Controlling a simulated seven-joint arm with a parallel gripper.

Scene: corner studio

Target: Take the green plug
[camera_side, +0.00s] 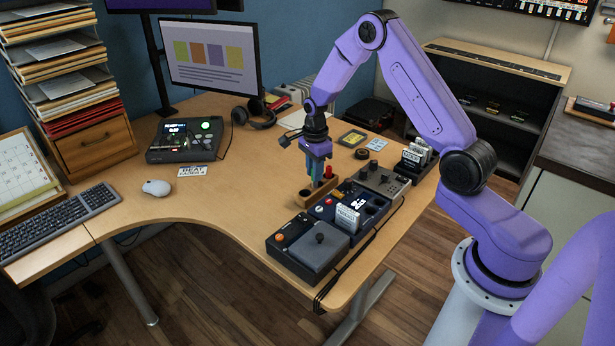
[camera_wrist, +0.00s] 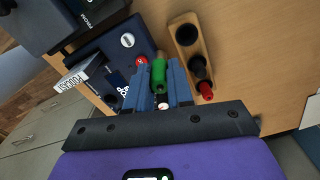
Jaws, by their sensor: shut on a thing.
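The green plug (camera_wrist: 159,71) is held between the two blue fingers of my gripper (camera_wrist: 157,84) in the wrist view. In that view it shows beside the wooden holder (camera_wrist: 181,20), left of it. A red plug (camera_wrist: 206,91) and dark round shapes are in the holder. In the side view my gripper (camera_side: 316,178) points down at the holder (camera_side: 318,197), with the red plug (camera_side: 328,172) just right of the fingers. The green plug cannot be made out clearly there, and its height above the holder is hard to tell.
A dark blue console (camera_side: 350,206) and a black box with a joystick (camera_side: 308,248) stand in front and to the right of the holder. A grey knob box (camera_side: 382,180) is farther right. The desk left of the holder (camera_side: 250,185) is clear.

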